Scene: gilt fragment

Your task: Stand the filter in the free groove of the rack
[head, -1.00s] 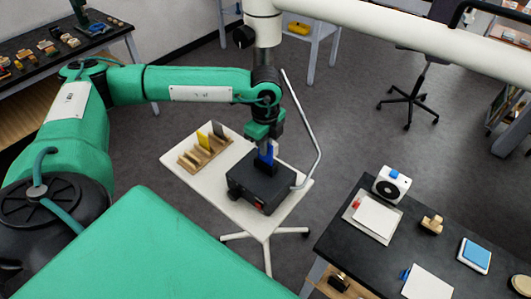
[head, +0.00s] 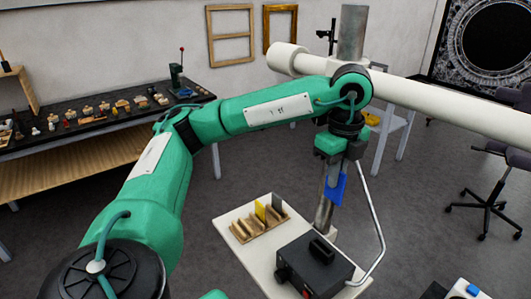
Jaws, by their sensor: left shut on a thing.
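A blue filter (head: 336,190) is a flat plate held upright in my left gripper (head: 337,174), which points down and is shut on it. The filter is in the air, above and behind the black box (head: 318,268) in this view. The wooden rack (head: 243,238) stands on the white cart to the lower left of the gripper. A yellow filter (head: 260,210) and a dark grey filter (head: 277,202) stand in grooves towards its right end. Grooves at its left part look empty. My right gripper is not in view.
The black box with a handle fills the front of the white cart top (head: 229,222). A bent pale rail (head: 372,205) rises at the cart's right side. A workbench (head: 100,120) with small items is at the back left. Grey floor surrounds the cart.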

